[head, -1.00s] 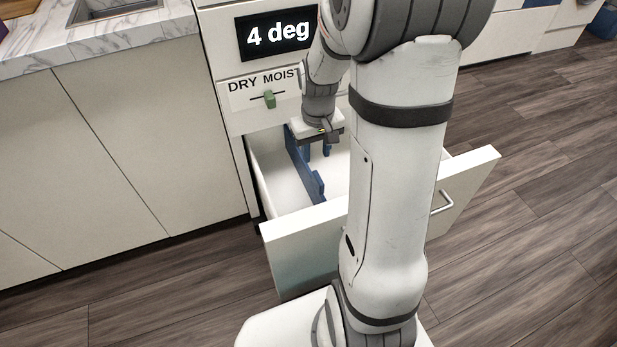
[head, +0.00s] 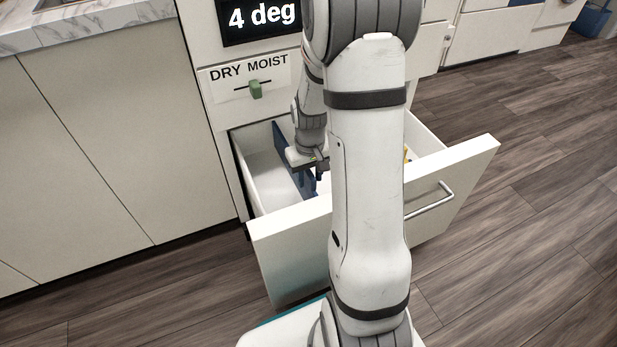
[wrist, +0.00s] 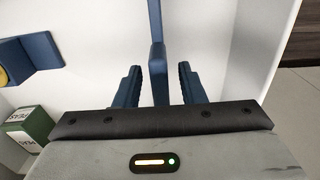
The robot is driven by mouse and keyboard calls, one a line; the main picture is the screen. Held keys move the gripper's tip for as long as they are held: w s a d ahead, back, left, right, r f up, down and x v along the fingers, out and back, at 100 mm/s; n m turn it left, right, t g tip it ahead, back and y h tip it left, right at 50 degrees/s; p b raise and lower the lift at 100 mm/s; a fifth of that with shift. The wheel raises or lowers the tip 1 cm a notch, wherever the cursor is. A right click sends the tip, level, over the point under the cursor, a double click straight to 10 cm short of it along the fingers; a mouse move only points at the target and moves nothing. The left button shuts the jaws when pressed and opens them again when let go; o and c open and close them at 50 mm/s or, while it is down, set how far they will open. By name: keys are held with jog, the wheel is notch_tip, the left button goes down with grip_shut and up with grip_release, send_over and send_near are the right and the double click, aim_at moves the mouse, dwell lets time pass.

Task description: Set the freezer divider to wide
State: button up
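The blue divider (head: 283,142) stands upright in the open white freezer drawer (head: 262,178); my arm hides part of the drawer. In the wrist view the divider (wrist: 157,50) runs up the middle as a narrow upright plate. My gripper (wrist: 160,80) is open, with one blue finger on each side of the divider and a visible gap on both sides. In the head view my gripper (head: 308,178) points down into the drawer beside the divider's front part.
A green box labelled PEAS (wrist: 30,130) and another blue piece (wrist: 38,52) with something yellow lie to the left in the wrist view. The drawer wall (wrist: 262,35) is close on the right. A DRY/MOIST slider (head: 256,89) and 4 deg display (head: 258,17) are above.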

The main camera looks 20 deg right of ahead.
grip_shut()
dwell(0.3)
dwell(0.3)
